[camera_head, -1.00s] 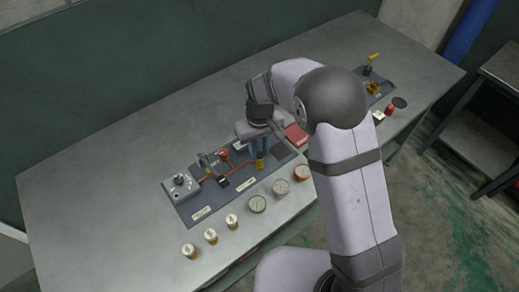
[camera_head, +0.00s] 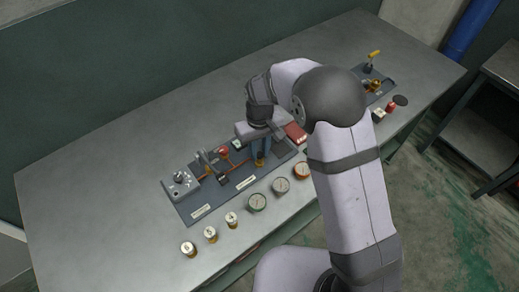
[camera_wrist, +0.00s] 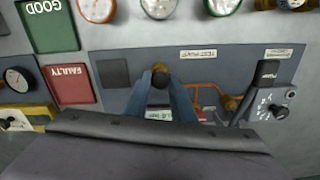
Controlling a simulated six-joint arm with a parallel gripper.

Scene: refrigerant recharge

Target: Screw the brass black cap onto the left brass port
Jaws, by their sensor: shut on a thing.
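My gripper (camera_head: 259,157) points down over the right part of the grey test board (camera_head: 199,211). Its two blue fingers are shut on a small brass cap with a dark top (camera_wrist: 160,77), which also shows as a brass spot at the fingertips in the head view (camera_head: 260,163). I cannot tell whether the cap touches the board or anything under it. Copper piping with a brass fitting (camera_wrist: 232,103) runs beside the fingers in the wrist view. I cannot make out the left brass port; the fingers and cap may hide it.
A grey box with a knob (camera_head: 181,184) stands at the board's left end. Several gauges, including a green-rimmed one (camera_head: 257,202), and several brass-based canisters (camera_head: 210,234) line the front. A red FAULTY pad (camera_wrist: 70,84) and green GOOD pad (camera_wrist: 48,24) lie beside the board. The table's left is clear.

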